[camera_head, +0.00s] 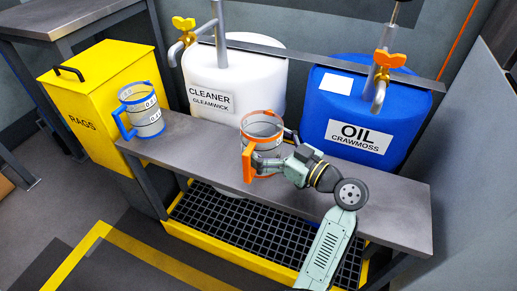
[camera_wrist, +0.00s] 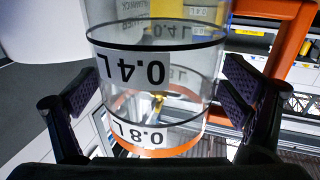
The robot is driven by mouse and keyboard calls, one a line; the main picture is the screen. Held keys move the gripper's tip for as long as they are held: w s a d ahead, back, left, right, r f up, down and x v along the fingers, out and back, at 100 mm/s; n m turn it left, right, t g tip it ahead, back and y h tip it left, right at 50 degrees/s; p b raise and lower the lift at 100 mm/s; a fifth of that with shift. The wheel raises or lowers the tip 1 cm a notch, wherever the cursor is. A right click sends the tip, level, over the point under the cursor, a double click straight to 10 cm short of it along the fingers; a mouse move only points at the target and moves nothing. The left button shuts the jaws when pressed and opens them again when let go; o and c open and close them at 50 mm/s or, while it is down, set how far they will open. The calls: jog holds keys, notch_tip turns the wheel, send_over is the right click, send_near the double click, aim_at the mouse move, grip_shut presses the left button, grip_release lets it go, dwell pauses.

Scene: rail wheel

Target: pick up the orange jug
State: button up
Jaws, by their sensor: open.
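The orange jug (camera_head: 262,128), a clear measuring jug with orange rim, base and handle, stands upright on the grey bench in front of the white cleaner tank. Its orange handle (camera_head: 247,164) faces the front left. My gripper (camera_head: 272,157) is at the jug's front right side, low on its body. In the wrist view the jug (camera_wrist: 155,70), with its 0.4 L and 0.8 L marks, is between the two spread fingers (camera_wrist: 160,98). Narrow gaps seem to show beside the jug, but contact is hard to judge. The orange handle (camera_wrist: 288,45) is outside the right finger.
A similar jug with blue trim (camera_head: 142,112) stands at the bench's left. The bench's right part (camera_head: 395,200) is clear. A black grate (camera_head: 235,222) lies below.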

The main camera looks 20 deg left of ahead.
jog(key=shift+w+a, duration=0.2)
jog(key=shift+a, duration=0.4)
jog(key=shift+c, duration=0.3)
jog(key=c, duration=0.9)
